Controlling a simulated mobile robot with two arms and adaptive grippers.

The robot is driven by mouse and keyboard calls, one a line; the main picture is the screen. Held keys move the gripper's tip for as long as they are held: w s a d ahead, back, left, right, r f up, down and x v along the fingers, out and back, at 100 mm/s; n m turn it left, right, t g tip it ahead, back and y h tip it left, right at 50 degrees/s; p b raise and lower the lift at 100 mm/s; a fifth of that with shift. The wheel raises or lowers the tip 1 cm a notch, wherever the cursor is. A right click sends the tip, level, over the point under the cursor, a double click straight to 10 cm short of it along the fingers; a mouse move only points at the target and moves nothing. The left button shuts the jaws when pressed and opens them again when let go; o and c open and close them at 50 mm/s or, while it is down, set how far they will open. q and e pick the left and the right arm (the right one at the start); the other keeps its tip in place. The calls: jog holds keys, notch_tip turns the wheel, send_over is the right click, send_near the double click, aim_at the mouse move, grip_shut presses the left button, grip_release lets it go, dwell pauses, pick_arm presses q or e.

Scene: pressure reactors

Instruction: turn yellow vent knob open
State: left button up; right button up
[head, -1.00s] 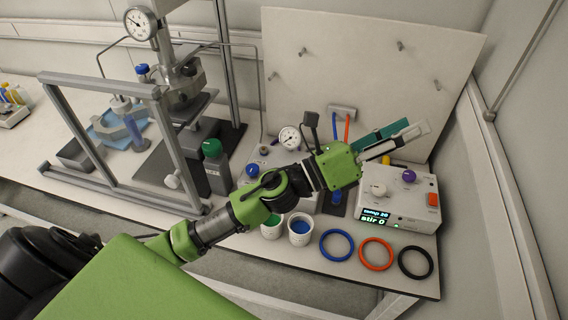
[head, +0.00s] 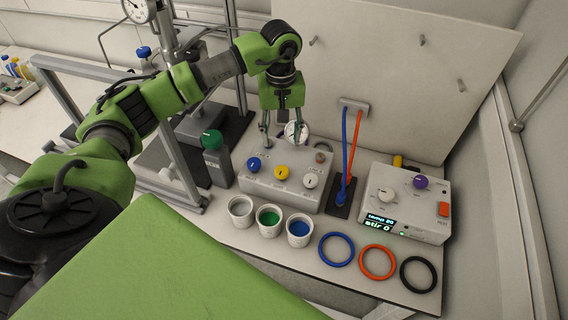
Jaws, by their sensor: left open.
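The yellow vent knob (head: 281,173) sits in the middle of the front row on a grey-white control box (head: 283,200). A blue knob (head: 254,164) is to its left and a white knob (head: 311,180) to its right. My left gripper (head: 282,138) points down over the back of the box, behind the yellow knob. Its fingers are apart with nothing held between them, and it does not touch the knob. A round gauge (head: 296,132) is partly hidden by the gripper. My right gripper is not in view.
Three cups (head: 269,219) stand in front of the box. Blue, orange and black rings (head: 378,262) lie to their right. A stirrer controller (head: 405,205) stands on the right. A green-capped bottle (head: 215,158) stands just left of the box.

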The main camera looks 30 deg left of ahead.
aim_at(282, 170)
pick_arm(q)
notch_tip(282, 170, down, 14)
jog(key=b, duration=0.6)
jog(key=shift+r, duration=0.2)
jog(key=c, duration=1.1)
